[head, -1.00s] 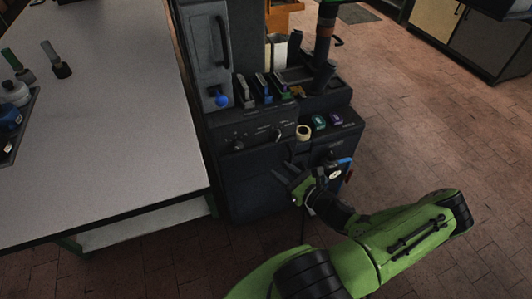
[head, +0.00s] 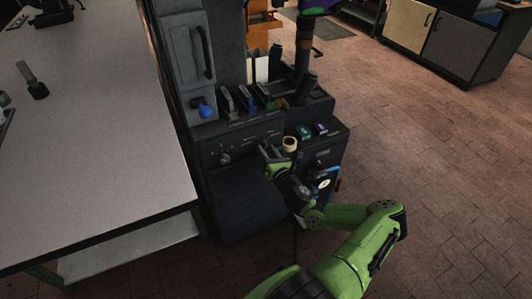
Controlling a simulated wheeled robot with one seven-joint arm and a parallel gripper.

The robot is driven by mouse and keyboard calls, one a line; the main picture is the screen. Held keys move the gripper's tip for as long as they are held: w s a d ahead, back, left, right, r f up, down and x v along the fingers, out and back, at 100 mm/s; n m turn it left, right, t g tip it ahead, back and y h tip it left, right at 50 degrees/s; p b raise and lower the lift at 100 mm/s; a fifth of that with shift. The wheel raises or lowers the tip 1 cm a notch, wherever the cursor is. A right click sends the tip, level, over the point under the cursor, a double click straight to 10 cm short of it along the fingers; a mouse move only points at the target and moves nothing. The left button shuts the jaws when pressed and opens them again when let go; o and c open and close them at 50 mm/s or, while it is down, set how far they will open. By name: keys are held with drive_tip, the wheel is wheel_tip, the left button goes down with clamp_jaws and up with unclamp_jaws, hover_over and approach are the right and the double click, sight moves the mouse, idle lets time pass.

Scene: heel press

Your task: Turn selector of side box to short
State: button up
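The dark machine's front panel (head: 240,146) has a small knob (head: 225,158) at its left and another control at its right, partly behind my gripper. To the right is a box-like section (head: 325,147) with a blue handle (head: 332,170) and a round white dial (head: 325,183) on its side. I cannot tell which control is the selector, and its markings are too small to read. My gripper (head: 266,160) is in front of the panel's right part, fingers toward the machine. Its fingers look apart with nothing between them. I cannot tell whether they touch the panel.
A cream round part (head: 290,144), a green button (head: 304,132) and a purple button (head: 321,129) are on top, close to my gripper. A white-topped table (head: 100,150) stands at left. The floor (head: 440,160) at right is clear.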

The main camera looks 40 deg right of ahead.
drive_tip(key=shift+w+d, duration=0.15)
drive_tip(key=shift+w, duration=0.25)
clamp_jaws()
